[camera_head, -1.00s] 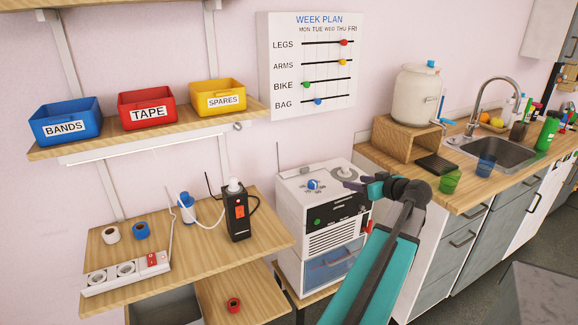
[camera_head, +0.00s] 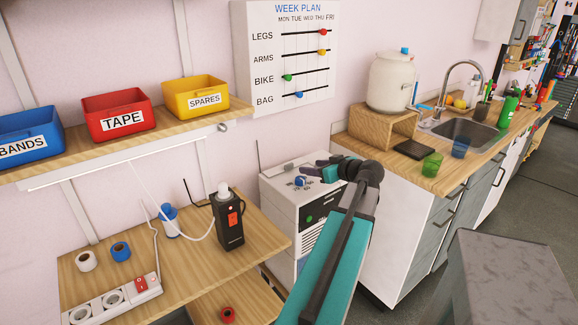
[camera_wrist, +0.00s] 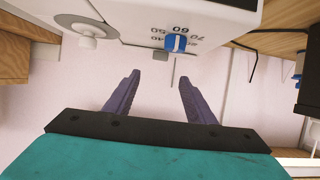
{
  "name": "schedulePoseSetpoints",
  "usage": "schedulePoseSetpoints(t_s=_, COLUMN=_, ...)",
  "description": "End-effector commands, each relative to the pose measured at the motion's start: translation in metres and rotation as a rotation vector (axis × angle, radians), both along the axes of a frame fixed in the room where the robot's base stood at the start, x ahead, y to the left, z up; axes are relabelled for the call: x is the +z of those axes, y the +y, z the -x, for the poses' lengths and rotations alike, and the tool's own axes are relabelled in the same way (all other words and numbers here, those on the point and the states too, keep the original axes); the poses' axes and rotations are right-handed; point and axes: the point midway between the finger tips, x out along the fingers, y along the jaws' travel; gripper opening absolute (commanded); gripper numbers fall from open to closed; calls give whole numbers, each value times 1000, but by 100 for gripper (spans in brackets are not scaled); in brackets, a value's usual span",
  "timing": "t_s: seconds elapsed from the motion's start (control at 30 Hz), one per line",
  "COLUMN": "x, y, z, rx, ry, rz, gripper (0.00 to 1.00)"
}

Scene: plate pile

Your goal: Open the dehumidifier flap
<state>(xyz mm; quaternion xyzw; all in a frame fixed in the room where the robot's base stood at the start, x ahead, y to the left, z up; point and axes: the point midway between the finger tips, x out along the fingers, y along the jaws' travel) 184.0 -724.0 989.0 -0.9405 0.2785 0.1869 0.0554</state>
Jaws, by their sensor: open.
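The dehumidifier (camera_head: 282,197) is a white box with a dark vented front, beside the wooden shelf. It has a blue dial (camera_head: 300,181) on top, and my arm hides much of its right side and front. I cannot tell which part is the flap. My gripper (camera_head: 317,166) is open and empty over the top. Its purple fingers (camera_wrist: 160,78) point toward the tab, apparently apart from it.
The shelf (camera_head: 190,255) on the left carries a black device (camera_head: 228,222), a blue bottle and a power strip. A counter (camera_head: 400,170) with a white tank (camera_head: 395,80) stands close on the right. A grey block (camera_head: 500,285) is at the front right. Floor shows beyond it.

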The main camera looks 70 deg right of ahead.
Motion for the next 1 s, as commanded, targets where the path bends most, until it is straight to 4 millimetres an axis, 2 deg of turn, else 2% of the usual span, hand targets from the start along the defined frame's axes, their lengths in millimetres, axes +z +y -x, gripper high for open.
schedulePoseSetpoints(t_s=0.37, x=-5, y=-8, z=-13, rx=3, ry=-1, rz=-1, gripper=50)
schedulePoseSetpoints(t_s=1.0, x=-38, y=-53, z=-83, rx=5, ry=0, rz=-2, gripper=50)
